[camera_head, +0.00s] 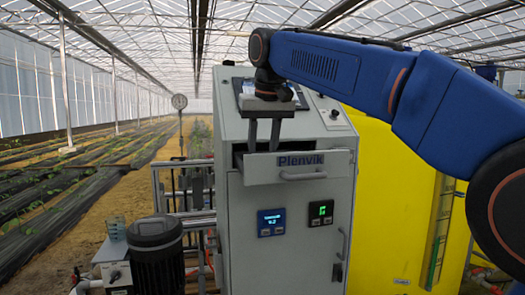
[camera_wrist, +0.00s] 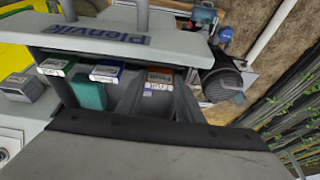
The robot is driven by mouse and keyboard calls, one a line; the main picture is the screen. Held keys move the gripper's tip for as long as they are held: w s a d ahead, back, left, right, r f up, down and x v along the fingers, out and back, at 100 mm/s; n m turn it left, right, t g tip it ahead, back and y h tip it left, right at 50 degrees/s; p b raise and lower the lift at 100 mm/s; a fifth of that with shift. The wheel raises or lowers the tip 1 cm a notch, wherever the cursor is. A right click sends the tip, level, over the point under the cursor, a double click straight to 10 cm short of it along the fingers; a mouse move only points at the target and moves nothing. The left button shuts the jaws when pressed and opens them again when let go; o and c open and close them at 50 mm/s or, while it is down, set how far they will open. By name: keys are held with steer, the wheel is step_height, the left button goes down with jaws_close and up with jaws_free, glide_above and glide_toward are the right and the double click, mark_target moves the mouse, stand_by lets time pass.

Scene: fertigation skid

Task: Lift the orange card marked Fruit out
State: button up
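The orange card marked Fruit (camera_wrist: 159,76) stands in the open drawer (camera_head: 262,170) of the grey cabinet; its lettering appears upside down in the wrist view. My gripper (camera_head: 263,148) points down over the drawer, with its two fingers apart and their tips at the drawer opening. In the wrist view my gripper (camera_wrist: 160,90) has one finger on each side of the orange card. I see no clear grip on the card. The drawer hides the cards in the head view.
A card with a green edge (camera_wrist: 56,66) and one with a blue edge (camera_wrist: 105,73) stand beside the orange card. The drawer front marked Plenvik (camera_head: 300,163) borders the opening. A yellow tank (camera_head: 395,190) stands right.

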steer(key=c, duration=0.4)
steer(key=shift+r, duration=5)
steer(key=shift+c, duration=0.2)
